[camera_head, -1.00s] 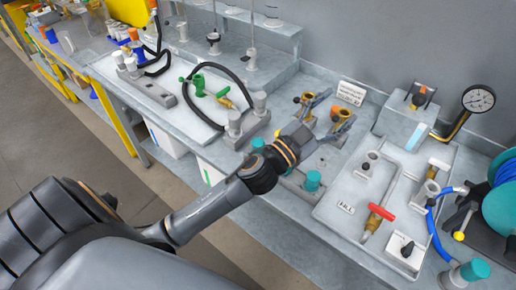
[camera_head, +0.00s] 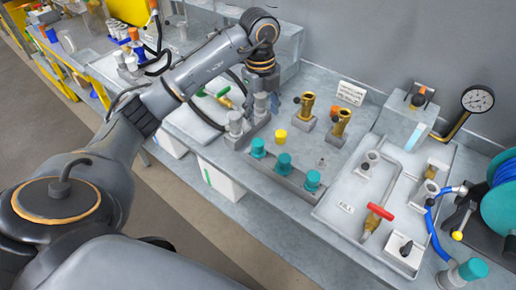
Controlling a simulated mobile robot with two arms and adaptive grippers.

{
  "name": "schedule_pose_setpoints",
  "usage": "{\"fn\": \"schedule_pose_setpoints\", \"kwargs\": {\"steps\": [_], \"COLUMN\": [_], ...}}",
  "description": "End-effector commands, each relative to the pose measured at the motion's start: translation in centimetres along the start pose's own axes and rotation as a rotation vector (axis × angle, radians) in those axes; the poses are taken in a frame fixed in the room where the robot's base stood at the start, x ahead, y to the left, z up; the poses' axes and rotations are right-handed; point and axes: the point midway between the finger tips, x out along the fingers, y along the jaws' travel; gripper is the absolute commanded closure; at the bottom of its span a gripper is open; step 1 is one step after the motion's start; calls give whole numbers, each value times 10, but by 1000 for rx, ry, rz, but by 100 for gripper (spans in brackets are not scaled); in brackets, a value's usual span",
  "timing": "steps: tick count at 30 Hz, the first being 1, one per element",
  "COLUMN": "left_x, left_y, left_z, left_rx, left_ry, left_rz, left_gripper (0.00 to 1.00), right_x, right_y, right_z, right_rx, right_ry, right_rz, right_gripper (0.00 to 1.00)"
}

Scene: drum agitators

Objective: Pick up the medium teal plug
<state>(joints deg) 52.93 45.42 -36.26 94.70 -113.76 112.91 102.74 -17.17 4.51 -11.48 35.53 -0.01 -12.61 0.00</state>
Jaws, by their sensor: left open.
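Three teal plugs stand in a row in a grey block: a left one (camera_head: 258,147), a middle one (camera_head: 283,162) and a right one (camera_head: 312,180). They look close in size, so I cannot tell for sure which is the medium one. My left gripper (camera_head: 263,92) is open and points down, up and left of the row, above or behind a grey plug (camera_head: 236,123) and its neighbour. Its fingers are small and partly lost against the grey parts behind. It is clear of the teal plugs. My right gripper is out of view.
A yellow plug (camera_head: 281,136) and two brass fittings (camera_head: 341,123) stand behind the row. A tray (camera_head: 333,222) with pipework and a red-handled valve (camera_head: 380,212) lies to the right. Another teal-topped part (camera_head: 474,270) stands at the front right. The bench before the row is clear.

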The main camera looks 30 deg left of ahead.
Motion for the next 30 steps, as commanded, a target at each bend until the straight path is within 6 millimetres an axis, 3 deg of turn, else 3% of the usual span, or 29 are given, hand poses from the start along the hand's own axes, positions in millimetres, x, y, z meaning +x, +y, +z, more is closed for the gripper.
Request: {"fn": "schedule_pose_setpoints", "kwargs": {"steps": [4,15,23,30], "left_x": [4,69,88,124], "left_y": [7,9,9,8], "left_z": [11,13,14,16], "left_rx": [-41,-38,-36,-36], "left_ry": [-37,-35,-33,-33], "left_rz": [34,34,33,33], "left_gripper": [38,38,38,38], "right_x": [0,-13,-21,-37], "right_y": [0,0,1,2], "right_z": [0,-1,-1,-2], "right_rx": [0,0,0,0], "right_ry": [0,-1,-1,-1], "right_rz": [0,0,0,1], "right_gripper": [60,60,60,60]}}
